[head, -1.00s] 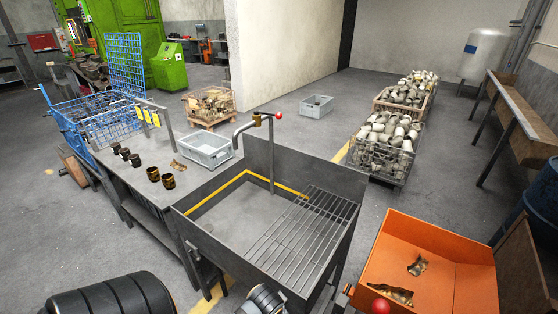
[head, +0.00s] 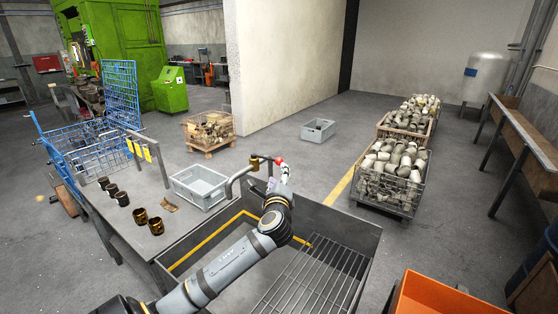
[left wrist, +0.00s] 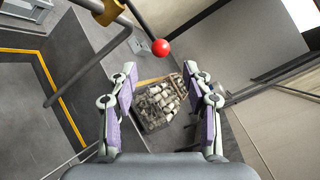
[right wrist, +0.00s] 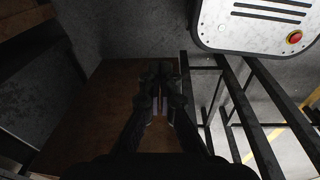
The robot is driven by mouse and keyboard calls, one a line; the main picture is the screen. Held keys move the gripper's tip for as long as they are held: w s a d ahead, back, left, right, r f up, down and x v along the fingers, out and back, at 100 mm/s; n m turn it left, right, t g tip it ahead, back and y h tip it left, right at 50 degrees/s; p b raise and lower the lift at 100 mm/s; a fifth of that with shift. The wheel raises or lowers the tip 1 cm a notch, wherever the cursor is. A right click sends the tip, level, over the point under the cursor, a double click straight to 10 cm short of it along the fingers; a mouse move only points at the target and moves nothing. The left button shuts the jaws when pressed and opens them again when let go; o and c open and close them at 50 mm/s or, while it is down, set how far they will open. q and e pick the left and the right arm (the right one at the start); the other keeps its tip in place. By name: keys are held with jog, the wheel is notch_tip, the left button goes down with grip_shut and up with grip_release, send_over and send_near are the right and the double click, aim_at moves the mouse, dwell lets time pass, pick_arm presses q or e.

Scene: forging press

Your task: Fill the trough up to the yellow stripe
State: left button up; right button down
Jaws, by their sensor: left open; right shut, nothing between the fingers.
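The grey metal trough (head: 340,230) stands in front of me in the head view, with a yellow stripe (head: 208,243) along its inner walls. My arm hides part of its inside; I make out no water in the visible part. A bent tap pipe with a brass valve (head: 254,162) rises at the trough's back, and its lever ends in a red ball (head: 280,161). My left gripper (head: 285,174) is open beside the red ball. In the left wrist view the ball (left wrist: 160,47) lies just beyond the open fingertips (left wrist: 160,75), apart from them. My right gripper (right wrist: 155,110) is shut and empty, in shadow.
A slatted rack (head: 310,275) covers the trough's right part. A grey crate (head: 200,188) and several dark cups (head: 140,216) stand on the bench to the left. An orange bin (head: 440,295) is at lower right. Filled wire crates (head: 390,178) stand behind on open floor.

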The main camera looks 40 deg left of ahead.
aim_at(279, 163)
pick_arm(q)
jog(key=p+x, duration=0.1)
jog(key=r+x, duration=0.1)
jog(key=x, duration=0.1)
jog(key=shift+w+a+p, duration=0.2)
jog(key=shift+w+p, duration=0.05)
jog(key=shift+p, duration=0.15)
jog(key=x, duration=0.3)
jog(key=f+p+x, duration=0.1)
jog(key=x, duration=0.1)
jog(key=shift+w+a, duration=0.35)
jog(key=shift+w, duration=0.05)
pick_arm(e)
jog(key=r, duration=0.3)
jog(key=shift+s+r, duration=0.1)
jog(key=shift+s, duration=0.2)
pick_arm(q)
jog(key=shift+w, duration=0.1)
grip_shut()
pick_arm(e)
jog(key=shift+d, duration=0.45)
